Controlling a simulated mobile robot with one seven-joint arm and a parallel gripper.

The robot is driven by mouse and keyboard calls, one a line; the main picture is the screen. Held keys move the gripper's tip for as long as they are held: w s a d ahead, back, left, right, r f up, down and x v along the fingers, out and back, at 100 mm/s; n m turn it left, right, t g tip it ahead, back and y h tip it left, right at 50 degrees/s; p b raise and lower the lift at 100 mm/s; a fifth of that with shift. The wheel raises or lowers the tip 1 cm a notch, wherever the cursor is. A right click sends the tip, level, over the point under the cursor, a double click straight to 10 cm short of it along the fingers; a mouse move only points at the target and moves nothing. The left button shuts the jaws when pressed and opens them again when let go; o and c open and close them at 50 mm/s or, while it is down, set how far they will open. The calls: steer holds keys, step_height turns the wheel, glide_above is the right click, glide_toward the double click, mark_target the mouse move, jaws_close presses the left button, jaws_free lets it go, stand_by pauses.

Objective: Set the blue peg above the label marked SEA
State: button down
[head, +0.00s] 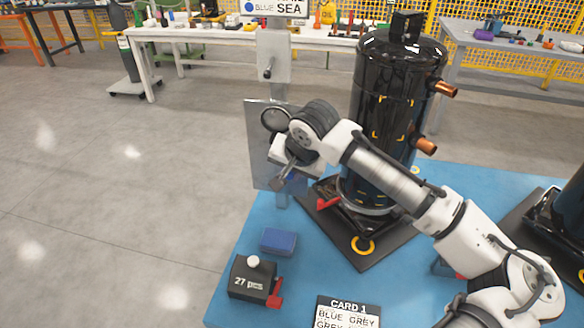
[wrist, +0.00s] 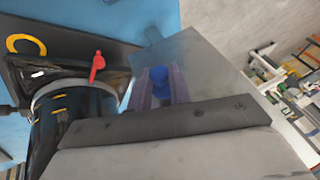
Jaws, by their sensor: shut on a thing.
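The blue peg (wrist: 159,76) is between the two fingers of my gripper (wrist: 160,88) in the wrist view, and the gripper is shut on it. In the head view my gripper (head: 283,178) points down in front of a grey panel (head: 262,150), left of the black compressor; the peg cannot be made out there. The panel also shows behind the fingers in the wrist view (wrist: 200,72). A white sign (head: 273,7) at the top edge reads SEA, with a blue dot and the word BLUE; its upper part is cut off. I see no lettering on the panel.
The black compressor (head: 393,95) with copper stubs stands close to my arm on the blue pallet (head: 310,262). A blue block (head: 278,241), a black gauge box (head: 250,281) and a card (head: 347,313) lie in front. Open floor is at left; tables stand behind.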

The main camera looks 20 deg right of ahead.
steer(key=shift+s+a, duration=0.55)
steer(key=shift+s, duration=0.3)
steer(key=shift+s+a, duration=0.55)
steer(key=shift+s, duration=0.3)
steer(key=shift+a, duration=0.1)
